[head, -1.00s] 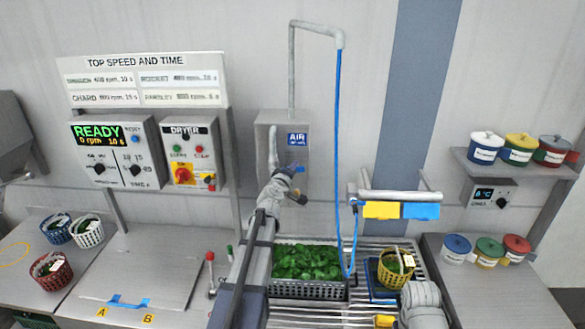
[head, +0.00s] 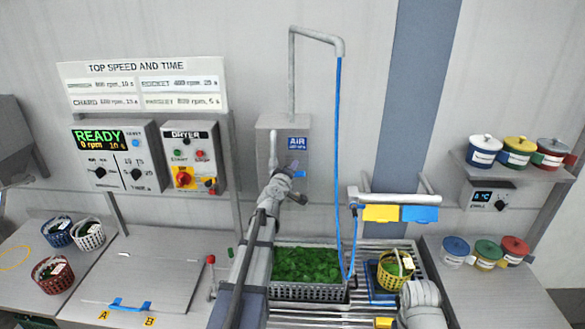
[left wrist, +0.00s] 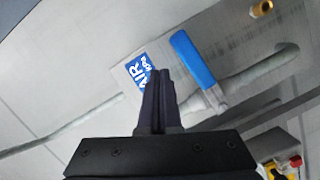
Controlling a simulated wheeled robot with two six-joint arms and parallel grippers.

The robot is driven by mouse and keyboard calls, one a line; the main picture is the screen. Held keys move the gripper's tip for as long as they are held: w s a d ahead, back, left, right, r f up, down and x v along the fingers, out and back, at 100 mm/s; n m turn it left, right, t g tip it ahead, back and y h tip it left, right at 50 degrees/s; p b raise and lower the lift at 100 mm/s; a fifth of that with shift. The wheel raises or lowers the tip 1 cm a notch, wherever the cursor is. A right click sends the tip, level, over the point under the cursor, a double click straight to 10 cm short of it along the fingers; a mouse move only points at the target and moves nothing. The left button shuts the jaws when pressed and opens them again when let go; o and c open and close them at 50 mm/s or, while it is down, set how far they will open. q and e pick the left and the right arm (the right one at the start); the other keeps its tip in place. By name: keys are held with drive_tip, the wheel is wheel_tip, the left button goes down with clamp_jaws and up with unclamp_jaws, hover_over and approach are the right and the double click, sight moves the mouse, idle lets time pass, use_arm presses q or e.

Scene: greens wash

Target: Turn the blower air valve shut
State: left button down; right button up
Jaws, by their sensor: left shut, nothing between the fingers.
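The air valve has a blue lever handle (left wrist: 194,60) on a grey pipe, which shows in the left wrist view beside the blue AIR label (left wrist: 138,70). In the head view the AIR label (head: 298,143) is on a grey wall panel, and the valve is mostly hidden behind my left wrist. My left gripper (left wrist: 159,75) is shut and empty. Its fingertips are just left of the blue handle in the wrist view; I cannot tell whether they touch it. My right gripper is not visible.
A crate of greens (head: 310,291) stands below the panel. A blue hose (head: 338,150) hangs right of it. A yellow basket (head: 395,270) is on the rack at right. The dryer box (head: 190,155) is on the left. A brass fitting (left wrist: 262,8) shows in the wrist view.

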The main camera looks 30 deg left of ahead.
use_arm(q)
drive_tip(key=s+d+r+p, duration=0.3)
drive_tip(key=s+r, duration=0.1)
drive_tip(key=s, duration=0.5)
drive_tip(key=shift+r+p, duration=0.25)
drive_tip(key=shift+p, duration=0.05)
drive_tip(key=shift+d, duration=0.15)
